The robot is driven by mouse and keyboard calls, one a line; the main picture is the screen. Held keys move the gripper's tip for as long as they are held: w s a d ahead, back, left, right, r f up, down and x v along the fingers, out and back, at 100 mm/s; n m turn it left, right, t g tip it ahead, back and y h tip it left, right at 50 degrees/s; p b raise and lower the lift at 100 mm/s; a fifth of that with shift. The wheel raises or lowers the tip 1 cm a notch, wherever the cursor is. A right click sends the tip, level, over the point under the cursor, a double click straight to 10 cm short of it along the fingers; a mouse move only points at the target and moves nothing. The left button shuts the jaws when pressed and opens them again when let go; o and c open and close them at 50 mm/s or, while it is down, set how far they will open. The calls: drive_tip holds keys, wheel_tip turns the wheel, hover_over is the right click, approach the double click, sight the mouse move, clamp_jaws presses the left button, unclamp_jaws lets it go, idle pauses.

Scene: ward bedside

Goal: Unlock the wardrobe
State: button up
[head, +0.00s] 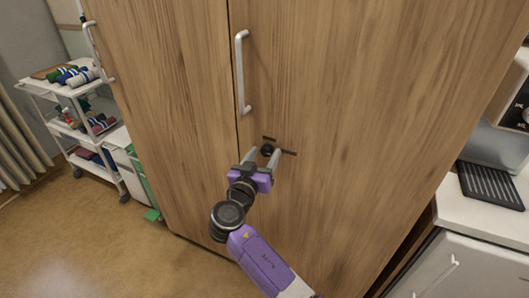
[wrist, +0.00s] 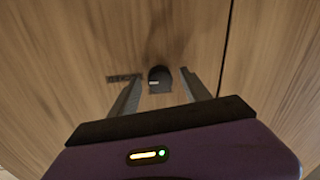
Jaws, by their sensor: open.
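The wooden wardrobe (head: 330,90) fills the middle of the head view, with its doors shut along a dark vertical seam. A white bar handle (head: 241,72) is fixed on the right door next to the seam. Below it is a small round black lock knob (head: 267,150), with dark marks above it and to its right. My gripper (head: 264,156) is open at the knob, with one finger on each side of it. In the wrist view the knob (wrist: 160,76) lies between and just beyond the open fingers. I cannot tell whether the fingers touch it.
A white trolley (head: 62,90) with rolled items stands at the far left beside a curtain (head: 18,135). A white counter (head: 490,215) with a dark ribbed tray (head: 490,185) is close on the right. Open floor (head: 110,240) lies at the lower left.

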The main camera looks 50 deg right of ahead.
drive_tip(key=shift+w+d, duration=0.1)
drive_tip(key=shift+d, duration=0.2)
clamp_jaws()
